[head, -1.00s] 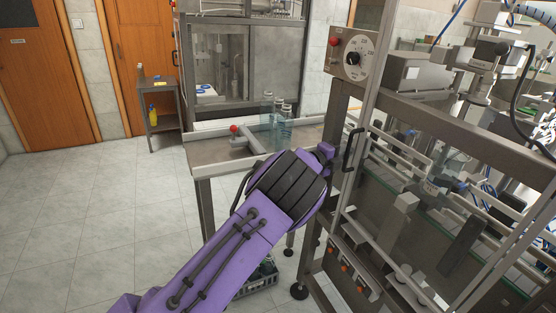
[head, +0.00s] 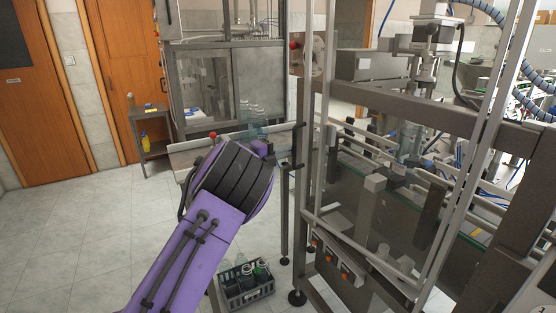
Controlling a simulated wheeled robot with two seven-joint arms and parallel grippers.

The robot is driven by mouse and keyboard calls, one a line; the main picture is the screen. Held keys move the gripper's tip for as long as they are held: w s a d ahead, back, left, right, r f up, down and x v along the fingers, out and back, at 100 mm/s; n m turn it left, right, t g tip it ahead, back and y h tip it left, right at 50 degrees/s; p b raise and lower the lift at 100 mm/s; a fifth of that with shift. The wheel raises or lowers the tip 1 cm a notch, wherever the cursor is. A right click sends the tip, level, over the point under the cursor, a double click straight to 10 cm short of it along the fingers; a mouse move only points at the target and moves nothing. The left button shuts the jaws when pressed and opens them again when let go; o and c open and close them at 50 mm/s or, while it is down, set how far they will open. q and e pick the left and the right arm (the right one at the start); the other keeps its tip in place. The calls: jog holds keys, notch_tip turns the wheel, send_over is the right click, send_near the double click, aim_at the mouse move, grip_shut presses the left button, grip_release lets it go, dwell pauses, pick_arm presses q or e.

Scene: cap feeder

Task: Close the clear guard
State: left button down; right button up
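The clear guard (head: 322,120) is a see-through panel in a slim metal frame at the front of the machine, right of centre in the head view. Its lower rail slants down to the right. I cannot tell exactly how far open it stands. A black handle (head: 293,160) stands out at the guard's left edge. My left gripper (head: 265,150) is just left of the handle, with a small visible gap. My purple wrist hides most of its fingers, so I cannot see whether they are open. My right gripper is out of view.
The machine's conveyor (head: 350,175) and posts fill the right side. A crate (head: 247,290) is on the floor below. The tiled floor at left is clear.

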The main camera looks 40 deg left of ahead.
pick_arm(q)
jog(key=s+a+r+n+t+b, duration=0.2)
jog(key=s+a+r, duration=0.1)
jog(key=s+r, duration=0.15)
jog(key=s+d, duration=0.2)
jog(key=s, duration=0.1)
jog(key=m+g+y, duration=0.1)
jog(key=g, duration=0.1)
send_near(317, 163)
jog(key=p+x, duration=0.3)
jog(key=x, duration=0.2)
jog(key=shift+w+d, duration=0.1)
jog(key=shift+w, duration=0.2)
jog(key=shift+w+d+f, duration=0.1)
jog(key=shift+w, duration=0.35)
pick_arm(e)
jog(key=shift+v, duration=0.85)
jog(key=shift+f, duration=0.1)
